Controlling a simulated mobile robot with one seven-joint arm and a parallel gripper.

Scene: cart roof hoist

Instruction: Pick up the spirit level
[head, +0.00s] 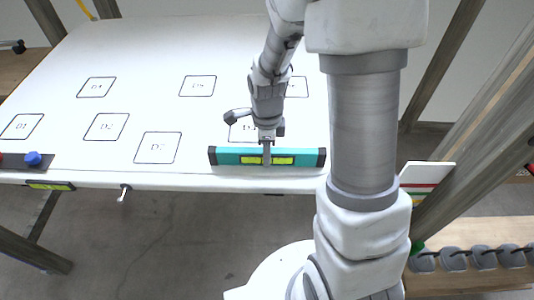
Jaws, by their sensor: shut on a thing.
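The spirit level (229,157) is a teal bar with black end caps and yellow-green windows. It lies lengthwise along the near edge of the white panel in the head view. My gripper (266,158) reaches down over its middle and is shut on it. The fingers cover a small part of the bar's centre. I cannot tell whether the level touches the panel or is slightly above it.
The white panel (150,60) has several outlined, labelled squares and is mostly bare. Blue and red knobs (33,159) sit at its left near corner. A small metal clamp or hook (124,191) hangs at the near edge. Wooden posts (455,60) stand around.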

